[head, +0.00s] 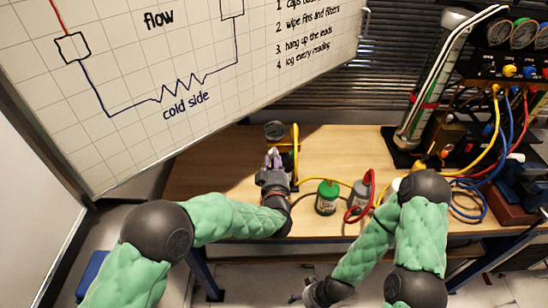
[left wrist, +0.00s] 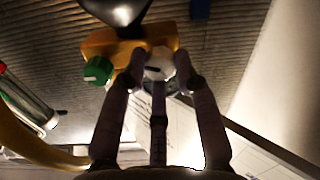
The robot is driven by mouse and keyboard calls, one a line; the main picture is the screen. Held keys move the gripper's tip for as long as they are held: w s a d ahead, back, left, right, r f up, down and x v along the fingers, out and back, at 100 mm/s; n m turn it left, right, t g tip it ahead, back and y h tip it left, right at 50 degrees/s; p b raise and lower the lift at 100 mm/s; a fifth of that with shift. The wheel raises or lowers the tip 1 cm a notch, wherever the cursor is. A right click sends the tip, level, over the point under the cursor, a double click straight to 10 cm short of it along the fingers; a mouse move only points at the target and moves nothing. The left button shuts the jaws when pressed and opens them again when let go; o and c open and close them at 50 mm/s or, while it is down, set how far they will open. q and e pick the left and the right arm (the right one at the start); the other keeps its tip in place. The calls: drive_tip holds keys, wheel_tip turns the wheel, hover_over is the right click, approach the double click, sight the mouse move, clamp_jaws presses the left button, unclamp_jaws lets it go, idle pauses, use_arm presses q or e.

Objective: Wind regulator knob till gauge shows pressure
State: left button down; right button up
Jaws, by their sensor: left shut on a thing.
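The rig stands near the back of the wooden bench, with a round dark gauge (head: 275,130) on top. Its dial reading cannot be made out. In the left wrist view a brass-yellow body (left wrist: 103,43) carries a white regulator knob (left wrist: 160,66) with a dark mark and a green knob (left wrist: 98,70) to its left. My left gripper (head: 272,158) is at the rig, its fingers (left wrist: 160,70) closed around the white knob. The fingers hide the knob's sides. My right gripper (head: 312,293) hangs low in front of the bench, away from the rig; its fingers are unclear.
A yellow hose (head: 318,179) runs right from the rig. A manifold with gauges (head: 510,66) is at right. A whiteboard (head: 170,70) overhangs the left; the bench's left end is clear.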

use_arm(q)
drive_tip(key=shift+d+m+p, duration=0.1)
drive_tip(key=shift+m+p, duration=5.35)
drive_tip(key=shift+m, duration=10.65)
drive_tip(key=shift+f, duration=0.1)
drive_tip(key=c, duration=1)
unclamp_jaws()
drive_tip(key=shift+o, duration=0.3)
